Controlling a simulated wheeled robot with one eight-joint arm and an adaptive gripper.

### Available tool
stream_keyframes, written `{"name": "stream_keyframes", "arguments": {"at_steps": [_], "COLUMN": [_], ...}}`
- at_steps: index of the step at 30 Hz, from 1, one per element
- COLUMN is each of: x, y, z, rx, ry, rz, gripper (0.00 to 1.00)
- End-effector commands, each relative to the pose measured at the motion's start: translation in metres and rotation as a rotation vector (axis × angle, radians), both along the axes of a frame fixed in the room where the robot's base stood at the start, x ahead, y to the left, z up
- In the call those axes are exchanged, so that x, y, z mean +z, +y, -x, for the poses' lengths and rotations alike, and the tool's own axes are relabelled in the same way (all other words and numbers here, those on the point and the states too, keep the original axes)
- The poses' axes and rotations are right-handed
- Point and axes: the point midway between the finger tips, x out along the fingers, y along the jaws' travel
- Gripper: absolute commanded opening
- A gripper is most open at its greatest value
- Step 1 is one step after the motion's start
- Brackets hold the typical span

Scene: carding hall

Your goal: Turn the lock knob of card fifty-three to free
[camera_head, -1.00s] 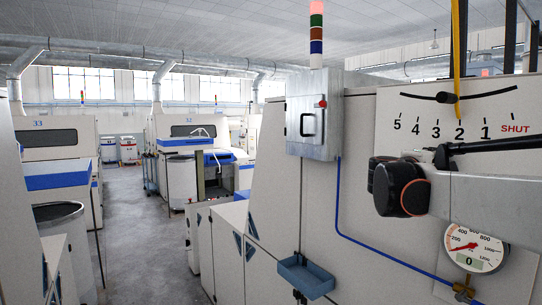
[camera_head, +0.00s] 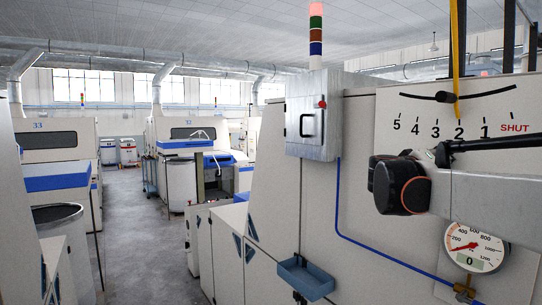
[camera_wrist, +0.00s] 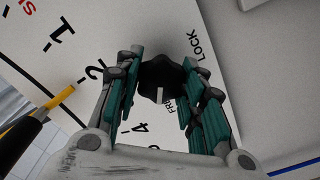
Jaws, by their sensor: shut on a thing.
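The lock knob (camera_wrist: 166,77) is dark and lobed, with a white mark on its near side. In the wrist view the mark points at the partly hidden FREE label (camera_wrist: 167,106). The LOCK label (camera_wrist: 199,47) lies to the upper right of the knob. My gripper (camera_wrist: 162,62) is shut on the knob, its green-padded fingers on either side. In the head view my arm covers the knob and the gripper.
A scale plate (camera_head: 440,115) reads 5 to 1 and SHUT; a yellow handle (camera_head: 459,50) hangs over it near 2. A pressure gauge (camera_head: 474,246) and blue tray (camera_head: 305,278) are below. A grey box (camera_head: 313,115) is left. An aisle (camera_head: 135,225) runs at far left.

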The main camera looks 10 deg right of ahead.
Motion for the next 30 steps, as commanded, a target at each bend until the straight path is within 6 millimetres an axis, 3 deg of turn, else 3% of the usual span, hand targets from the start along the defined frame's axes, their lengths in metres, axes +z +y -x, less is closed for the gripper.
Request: {"name": "stream_keyframes", "arguments": {"at_steps": [16,17,19,30], "x": [0.0059,0.0059,0.0056,0.0026], "y": [0.0032,0.0032,0.0031,0.0025], "z": [0.0047,0.0047,0.0047,0.0059], "rx": [0.008,0.008,0.008,0.004], "ry": [-0.022,-0.021,-0.021,-0.021], "rz": [-0.002,-0.002,-0.002,-0.006], "gripper": [0.12,0.43,0.58,0.58]}}
